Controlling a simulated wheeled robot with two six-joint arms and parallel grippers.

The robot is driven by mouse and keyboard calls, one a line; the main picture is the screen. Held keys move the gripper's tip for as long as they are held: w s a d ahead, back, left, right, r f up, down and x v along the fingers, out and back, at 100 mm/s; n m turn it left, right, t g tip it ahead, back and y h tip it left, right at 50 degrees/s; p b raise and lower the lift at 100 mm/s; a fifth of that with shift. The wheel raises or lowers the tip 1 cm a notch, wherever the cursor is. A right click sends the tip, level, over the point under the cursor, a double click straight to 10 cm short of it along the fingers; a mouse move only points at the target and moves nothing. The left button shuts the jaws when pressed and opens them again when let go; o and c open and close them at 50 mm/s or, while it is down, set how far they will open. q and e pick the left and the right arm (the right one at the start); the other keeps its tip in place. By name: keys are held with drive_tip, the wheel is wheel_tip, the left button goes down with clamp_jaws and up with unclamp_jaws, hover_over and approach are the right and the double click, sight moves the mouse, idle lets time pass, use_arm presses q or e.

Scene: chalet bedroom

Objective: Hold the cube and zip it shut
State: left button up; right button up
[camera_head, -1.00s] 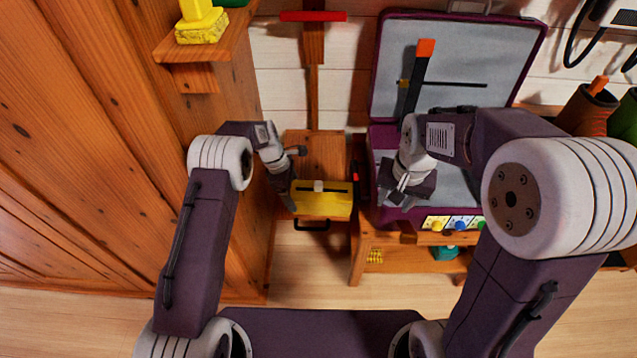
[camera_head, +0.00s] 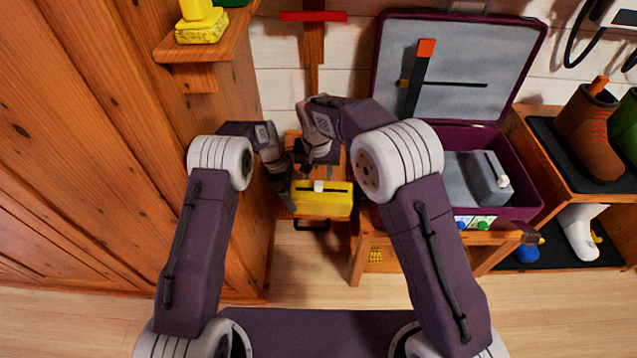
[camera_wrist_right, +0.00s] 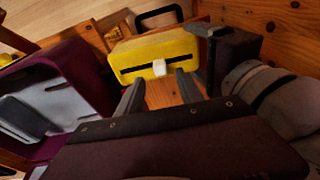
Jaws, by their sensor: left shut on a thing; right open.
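The yellow cube (camera_head: 322,206) sits on a small wooden stand in the head view, with a dark zip line along its top. A white zip pull (camera_head: 318,185) stands near the middle of that line. The right wrist view also shows the cube (camera_wrist_right: 140,50) and its pull (camera_wrist_right: 159,68). My left gripper (camera_head: 287,192) is shut on the cube's left end; in the right wrist view it (camera_wrist_right: 228,50) is at the cube's right end. My right gripper (camera_wrist_right: 158,90) is open and empty, its fingers pointing toward the pull from behind, apparently just short of it.
An open purple suitcase (camera_head: 522,170) with a grey item (camera_head: 488,180) inside stands on a wooden bench right of the cube. A wooden wall (camera_head: 100,130) is close on the left. Boots (camera_head: 585,130) stand on a rack at far right.

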sight(319, 185)
drive_tip(key=f, duration=0.2)
drive_tip(key=w+f, duration=0.1)
drive_tip(key=f, duration=0.4)
drive_tip(key=shift+w+f, duration=0.2)
drive_tip(key=shift+w, duration=0.05)
drive_tip(key=shift+c, duration=0.3)
drive_tip(key=shift+d, duration=0.1)
drive_tip(key=c, duration=0.9)
